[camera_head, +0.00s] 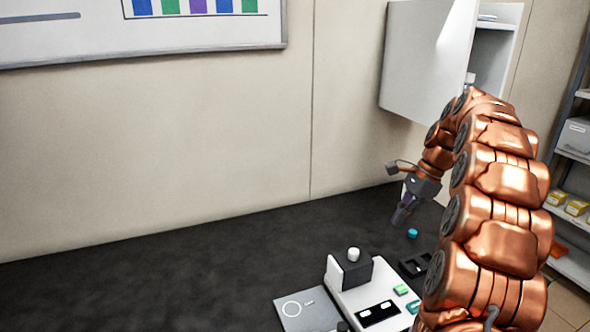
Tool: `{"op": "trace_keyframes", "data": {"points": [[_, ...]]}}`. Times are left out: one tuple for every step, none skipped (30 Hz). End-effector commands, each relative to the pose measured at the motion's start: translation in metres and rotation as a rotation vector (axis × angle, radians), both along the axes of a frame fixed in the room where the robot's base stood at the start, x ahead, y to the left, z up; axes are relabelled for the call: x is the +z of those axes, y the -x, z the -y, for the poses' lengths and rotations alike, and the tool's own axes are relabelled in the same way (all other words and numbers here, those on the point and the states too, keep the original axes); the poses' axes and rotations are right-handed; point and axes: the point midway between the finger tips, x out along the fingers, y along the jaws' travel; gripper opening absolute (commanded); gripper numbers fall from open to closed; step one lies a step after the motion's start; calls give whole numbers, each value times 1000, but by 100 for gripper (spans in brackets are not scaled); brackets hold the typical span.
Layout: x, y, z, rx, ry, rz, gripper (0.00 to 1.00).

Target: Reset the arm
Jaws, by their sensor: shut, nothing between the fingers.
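My copper-coloured arm (497,200) rises at the right of the head view, bends over at the top and comes down on its far side. My gripper (401,216) hangs from its end, pointing down and slightly left over the back of the dark worktop (150,270). Its fingers are dark and together, with nothing seen between them. The gripper is apart from the small teal cap (412,233), which lies just below and to its right in the picture. The near arm links hide part of the worktop's right side.
A white device (345,290) with a dark block, display and green buttons stands at the front. A small black holder (415,264) is beside it. A white wall cabinet (430,60) stands open behind the arm. Shelves (575,155) are at the right. The worktop's left is clear.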

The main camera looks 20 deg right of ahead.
Motion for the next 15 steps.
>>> {"op": "trace_keyframes", "data": {"points": [[0,0,0,1,0,0,0],[0,0,-1,3,0,0,0],[1,1,-3,11,1,1,0],[1,1,-6,20,2,3,0],[2,2,-10,32,3,5,0],[3,3,-17,55,6,8,0],[4,4,-23,76,9,11,0],[6,5,-29,99,11,15,0],[7,8,-40,136,15,19,0],[9,11,-48,165,19,23,0],[10,13,-57,197,25,28,0],[11,17,-67,237,33,36,0],[12,20,-76,268,37,39,0],[12,23,-84,300,41,42,0],[14,28,-94,342,48,49,0]]}}
